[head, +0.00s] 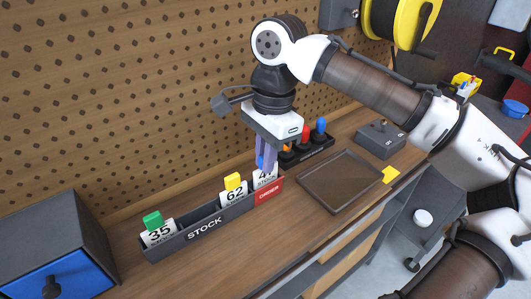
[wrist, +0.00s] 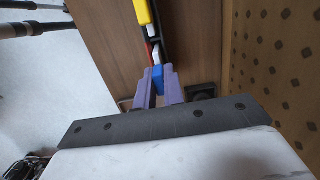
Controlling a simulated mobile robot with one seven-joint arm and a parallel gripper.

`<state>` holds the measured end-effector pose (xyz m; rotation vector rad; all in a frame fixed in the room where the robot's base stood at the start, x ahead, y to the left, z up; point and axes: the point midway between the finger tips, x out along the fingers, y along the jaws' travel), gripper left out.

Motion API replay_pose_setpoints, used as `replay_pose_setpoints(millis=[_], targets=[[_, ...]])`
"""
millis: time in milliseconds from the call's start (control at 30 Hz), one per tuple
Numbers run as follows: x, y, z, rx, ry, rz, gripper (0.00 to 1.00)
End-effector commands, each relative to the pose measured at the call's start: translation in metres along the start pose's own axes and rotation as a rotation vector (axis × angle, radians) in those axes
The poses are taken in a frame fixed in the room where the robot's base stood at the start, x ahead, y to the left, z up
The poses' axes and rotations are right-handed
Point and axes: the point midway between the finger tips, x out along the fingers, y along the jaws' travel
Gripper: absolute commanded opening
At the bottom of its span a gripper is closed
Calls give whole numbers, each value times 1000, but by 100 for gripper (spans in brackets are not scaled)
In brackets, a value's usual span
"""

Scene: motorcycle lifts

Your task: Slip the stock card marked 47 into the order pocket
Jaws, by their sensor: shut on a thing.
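The stock card marked 47 (head: 262,178) is white and upright at the right end of the dark rack, just behind the red-labelled pocket (head: 269,192). Only part of its number shows. My gripper (head: 266,164) points down with its purple fingers shut on the card's blue tab, which shows between the fingertips in the wrist view (wrist: 158,78). The card's lower edge is hidden by the red front, so I cannot tell how deep it sits. The small lettering on the red label is hard to read.
The rack marked STOCK (head: 207,228) also holds card 62 (head: 233,193) with a yellow tab and card 35 (head: 158,233) with a green tab. A shallow tray (head: 340,181) lies to the right. A black holder with coloured-capped items (head: 306,147) stands behind. A blue-fronted box (head: 60,255) is far left.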

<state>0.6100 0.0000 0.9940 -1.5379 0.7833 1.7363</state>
Motion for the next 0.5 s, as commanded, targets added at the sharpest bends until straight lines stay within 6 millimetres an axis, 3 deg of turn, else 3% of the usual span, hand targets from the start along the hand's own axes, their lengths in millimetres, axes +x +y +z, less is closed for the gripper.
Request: replay_pose_setpoints(millis=[267, 300, 500], targets=[[0, 0, 0, 0, 0, 0, 0], [0, 0, 0, 0, 0, 0, 13], [0, 0, 0, 0, 0, 0, 36]])
